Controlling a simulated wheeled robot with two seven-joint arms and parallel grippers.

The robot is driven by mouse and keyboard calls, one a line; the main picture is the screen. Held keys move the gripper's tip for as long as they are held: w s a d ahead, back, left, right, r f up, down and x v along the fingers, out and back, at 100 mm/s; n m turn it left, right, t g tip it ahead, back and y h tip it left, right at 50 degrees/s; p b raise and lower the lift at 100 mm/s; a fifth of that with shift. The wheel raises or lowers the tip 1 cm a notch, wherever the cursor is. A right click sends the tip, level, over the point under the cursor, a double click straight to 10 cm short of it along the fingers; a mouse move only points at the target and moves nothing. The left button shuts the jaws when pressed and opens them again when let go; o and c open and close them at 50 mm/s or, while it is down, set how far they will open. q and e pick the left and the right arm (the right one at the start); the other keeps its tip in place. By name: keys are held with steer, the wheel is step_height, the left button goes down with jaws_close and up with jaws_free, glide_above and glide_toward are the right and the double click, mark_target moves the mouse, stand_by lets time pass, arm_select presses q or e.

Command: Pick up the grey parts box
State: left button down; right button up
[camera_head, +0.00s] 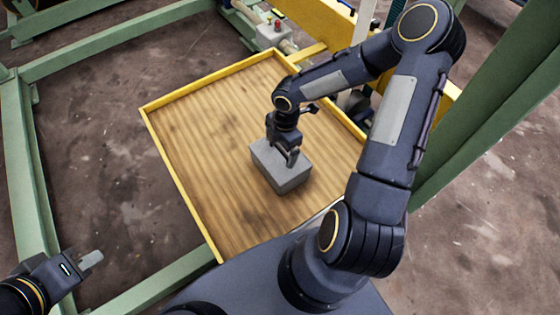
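The grey parts box (284,179) is a small block-shaped box on the wooden tray top (215,125), right of its middle. My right gripper (292,159) points down at the top of the box, with its fingertips at or just over the upper face. The arm and fingers hide part of the top, and I cannot tell whether the fingers grip anything. My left gripper (92,260) is at the lower left, over the floor and well away from the box. Its light fingertips are seen side-on, so their gap does not show.
A raised yellow rim (180,192) borders the wooden top. Green frame beams (30,180) run at the left, and another green beam (480,135) stands at the right. A grey control box with a red button (272,33) is behind the tray. The tray's left half is clear.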

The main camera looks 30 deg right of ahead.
steer(key=c, duration=1.2)
steer(key=shift+r, duration=0.1)
steer(key=shift+c, duration=1.1)
steer(key=shift+r, duration=0.15)
